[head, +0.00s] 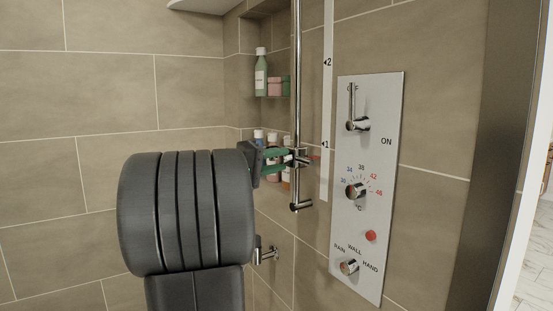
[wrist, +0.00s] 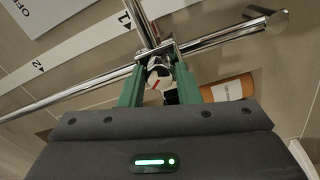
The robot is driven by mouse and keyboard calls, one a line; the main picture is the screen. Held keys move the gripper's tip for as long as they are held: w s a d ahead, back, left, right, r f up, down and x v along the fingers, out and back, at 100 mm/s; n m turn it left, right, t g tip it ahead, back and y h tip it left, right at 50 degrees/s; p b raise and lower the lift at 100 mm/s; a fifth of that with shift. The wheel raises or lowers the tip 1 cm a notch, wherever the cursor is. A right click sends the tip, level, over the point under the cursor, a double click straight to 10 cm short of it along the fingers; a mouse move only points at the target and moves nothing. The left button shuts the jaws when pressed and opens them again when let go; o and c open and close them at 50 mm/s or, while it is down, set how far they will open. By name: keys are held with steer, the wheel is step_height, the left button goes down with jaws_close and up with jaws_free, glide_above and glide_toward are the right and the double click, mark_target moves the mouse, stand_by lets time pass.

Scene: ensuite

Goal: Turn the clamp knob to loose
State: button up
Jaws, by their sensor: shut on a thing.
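The clamp knob (wrist: 158,76) is a small chrome knob with a red mark, seen in the wrist view between the two green fingers of my gripper (wrist: 160,80). The fingers are shut on it, one on each side. In the head view my gripper (head: 287,158) reaches the clamp (head: 302,157) on the vertical chrome rail (head: 298,80), near the 1 mark of the white scale strip (head: 327,100). The knob itself is mostly hidden there by the fingers. Which setting the knob points to cannot be read.
A white shower panel (head: 367,210) with a lever, a temperature dial, a red button and an outlet selector stands right of the rail. Bottles (head: 261,75) stand in the wall niche behind; an orange bottle (wrist: 228,89) is close behind the fingers.

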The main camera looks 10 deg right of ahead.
steer(key=shift+n, duration=0.6)
steer(key=o, duration=1)
steer(key=shift+c, duration=0.2)
steer(key=shift+a, duration=0.1)
steer(key=v, duration=1.3)
steer(key=shift+a, duration=0.35)
steer(key=shift+s+d+f, duration=0.1)
steer(key=shift+d+f, duration=0.05)
